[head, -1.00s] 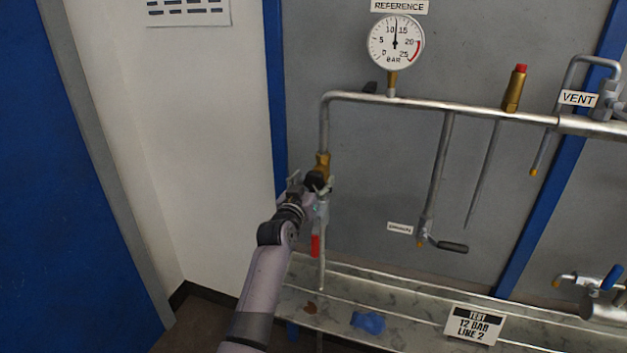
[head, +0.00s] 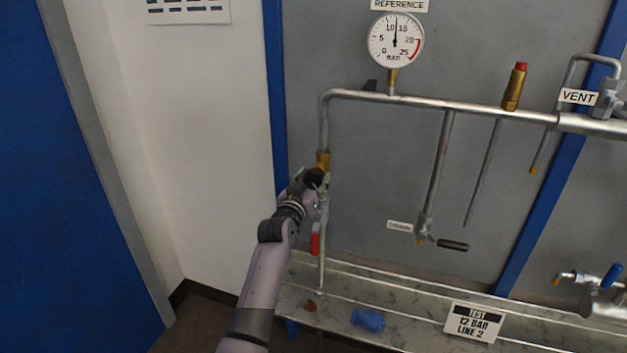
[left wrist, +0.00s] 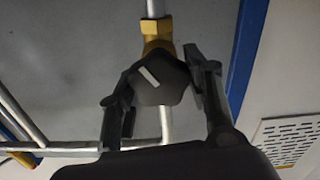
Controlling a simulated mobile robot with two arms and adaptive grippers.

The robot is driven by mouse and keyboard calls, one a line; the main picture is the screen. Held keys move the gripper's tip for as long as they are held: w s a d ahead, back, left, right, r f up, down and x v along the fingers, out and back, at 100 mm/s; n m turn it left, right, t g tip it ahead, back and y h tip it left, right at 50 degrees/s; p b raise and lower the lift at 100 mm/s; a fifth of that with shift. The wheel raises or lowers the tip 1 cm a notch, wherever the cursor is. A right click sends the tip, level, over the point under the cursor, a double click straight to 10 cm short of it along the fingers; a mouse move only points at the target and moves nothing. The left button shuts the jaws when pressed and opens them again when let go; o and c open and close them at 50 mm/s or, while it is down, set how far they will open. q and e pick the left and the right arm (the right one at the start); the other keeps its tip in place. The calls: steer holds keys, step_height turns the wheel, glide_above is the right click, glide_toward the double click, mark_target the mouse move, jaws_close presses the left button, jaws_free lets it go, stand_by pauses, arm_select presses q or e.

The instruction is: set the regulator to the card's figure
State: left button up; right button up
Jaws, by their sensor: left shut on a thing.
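The regulator is a black knob (left wrist: 158,80) with a pale mark on a brass body (left wrist: 155,30). The brass body also shows in the head view (head: 322,160), on the left vertical pipe. My left gripper (head: 314,180) is at the knob; in the left wrist view its two fingers (left wrist: 160,88) are on either side of the knob, shut on it. The round reference gauge (head: 396,41) has its needle almost straight up, between 10 and 15 bar. The card (head: 473,322) on the bench reads TEST 12 BAR LINE 2. My right gripper is not in view.
A red-handled valve (head: 315,243) hangs just below the regulator. A steel pipe (head: 450,104) runs across the panel, with a black-handled valve (head: 452,245), a red-topped brass fitting (head: 515,87) and a VENT label (head: 578,97). A blue object (head: 368,320) lies on the bench.

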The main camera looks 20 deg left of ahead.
arm_select(q)
steer(key=shift+n, duration=0.6)
steer(key=shift+c, duration=0.4)
steer(key=o, duration=1.1)
steer(key=shift+o, duration=0.2)
steer(key=s, duration=1.2)
steer(key=shift+a, duration=0.2)
